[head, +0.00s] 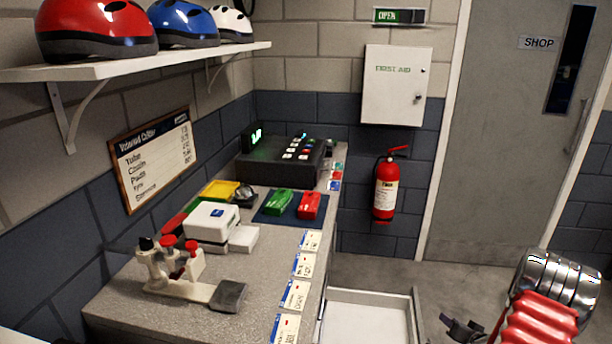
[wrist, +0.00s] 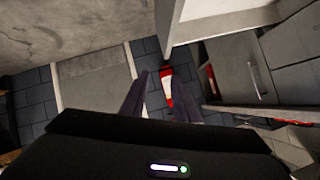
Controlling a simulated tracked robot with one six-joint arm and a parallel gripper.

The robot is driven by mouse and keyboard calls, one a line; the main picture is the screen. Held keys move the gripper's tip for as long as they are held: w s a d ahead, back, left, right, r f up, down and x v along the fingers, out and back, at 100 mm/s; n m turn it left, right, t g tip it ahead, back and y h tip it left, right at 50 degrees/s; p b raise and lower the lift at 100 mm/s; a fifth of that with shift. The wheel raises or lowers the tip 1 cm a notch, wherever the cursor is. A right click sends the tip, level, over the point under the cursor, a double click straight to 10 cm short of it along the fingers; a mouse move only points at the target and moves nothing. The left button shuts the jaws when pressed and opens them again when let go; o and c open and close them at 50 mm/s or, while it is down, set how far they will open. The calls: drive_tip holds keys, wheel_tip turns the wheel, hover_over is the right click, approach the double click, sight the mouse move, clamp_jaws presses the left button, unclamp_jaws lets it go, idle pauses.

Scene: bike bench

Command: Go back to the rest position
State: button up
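My gripper (head: 464,328) shows at the lower right edge of the head view, beside my arm's red bellows and chrome rings. It is in the air over the floor, right of the bench (head: 130,292). In the wrist view my gripper's (wrist: 160,80) two dark fingers stand apart with nothing held between them. The red and white thing seen in the gap is behind the fingers, in the background. Part of the gripper is cut off by the head view's lower edge.
A white drawer (head: 412,318) stands open at the bench's right side, near my gripper. The bench top holds a white box (head: 208,220), a stapler-like device (head: 180,282) and a dark console (head: 285,160). A fire extinguisher (head: 385,190) hangs on the back wall. Floor before the door (head: 500,130) is clear.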

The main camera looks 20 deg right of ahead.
drive_tip(key=w+a+r+n+g+h, duration=0.1)
drive_tip(key=w+a+r, duration=0.3)
drive_tip(key=r, duration=0.5)
drive_tip(key=w+a+r+n+g, duration=0.1)
drive_tip(key=w+a+r, duration=0.3)
drive_tip(key=r, duration=0.6)
drive_tip(key=s+a+r+n+g, duration=0.1)
drive_tip(key=a+r+n, duration=0.1)
drive_tip(key=a+r, duration=1.15)
drive_tip(key=s+a+r+n+g+y, duration=0.1)
drive_tip(key=s+a+r, duration=0.3)
drive_tip(key=a, duration=0.5)
drive_tip(key=s+a+r+n+y, duration=0.1)
drive_tip(key=s+a, duration=0.4)
drive_tip(key=a, duration=0.3)
drive_tip(key=s+a+n+g+y, duration=0.1)
drive_tip(key=s+a+n+y, duration=0.1)
drive_tip(key=s+a, duration=1.2)
drive_tip(key=shift+r+n+g+y, duration=0.3)
drive_tip(key=shift+r+n+y, duration=0.1)
drive_tip(key=shift+n, duration=0.1)
drive_tip(key=shift+a, duration=0.2)
